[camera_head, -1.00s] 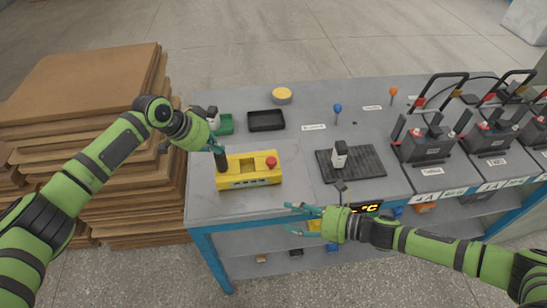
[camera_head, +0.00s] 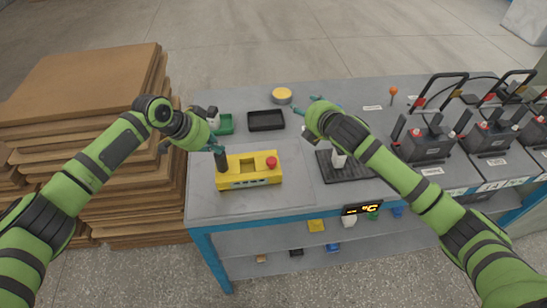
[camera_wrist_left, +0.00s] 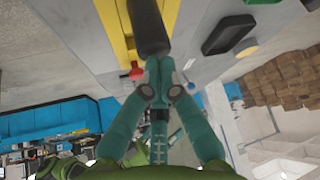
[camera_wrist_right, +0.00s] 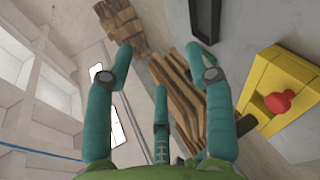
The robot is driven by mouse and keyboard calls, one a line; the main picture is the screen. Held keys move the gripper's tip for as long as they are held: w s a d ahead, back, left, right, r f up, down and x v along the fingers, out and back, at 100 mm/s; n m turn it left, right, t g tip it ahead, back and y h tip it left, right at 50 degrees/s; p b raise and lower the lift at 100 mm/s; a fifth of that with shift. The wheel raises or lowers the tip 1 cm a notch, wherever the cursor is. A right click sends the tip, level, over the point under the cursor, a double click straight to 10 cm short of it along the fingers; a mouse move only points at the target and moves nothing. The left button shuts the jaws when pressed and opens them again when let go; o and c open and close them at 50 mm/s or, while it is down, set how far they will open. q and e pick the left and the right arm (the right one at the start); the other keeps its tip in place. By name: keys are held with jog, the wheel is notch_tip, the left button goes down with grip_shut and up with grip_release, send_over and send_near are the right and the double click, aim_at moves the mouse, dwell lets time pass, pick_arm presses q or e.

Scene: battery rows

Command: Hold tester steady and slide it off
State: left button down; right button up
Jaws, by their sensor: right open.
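The yellow tester (camera_head: 240,181) sits on the left part of the grey table, with a red knob (camera_head: 271,162) at its right end and a black upright handle (camera_head: 221,161) at its left end. My left gripper (camera_head: 215,147) is at the top of the handle; in the left wrist view its fingers (camera_wrist_left: 153,66) are closed together around the end of the black handle (camera_wrist_left: 149,28). My right gripper (camera_head: 312,106) is open and empty above the table, behind and right of the tester. In the right wrist view the tester (camera_wrist_right: 258,78) shows at the right, apart from the spread fingers (camera_wrist_right: 160,55).
A green tray (camera_head: 226,124), a black tray (camera_head: 266,120) and a yellow disc (camera_head: 281,95) stand behind the tester. A black mat (camera_head: 350,172) with a small white device lies to the right. Black batteries (camera_head: 427,148) with handles stand further right. Cardboard (camera_head: 80,85) is stacked at left.

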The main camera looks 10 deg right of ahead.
jog(key=m+g, duration=0.1)
jog(key=m, duration=0.2)
jog(key=m+g+y, duration=0.1)
jog(key=m+g, duration=0.8)
jog(key=m, duration=0.1)
send_near(272, 160)
jog(key=x, duration=0.8)
jog(key=shift+f, duration=0.3)
jog(key=shift+s, duration=0.1)
grip_shut()
jog(key=shift+a, duration=0.1)
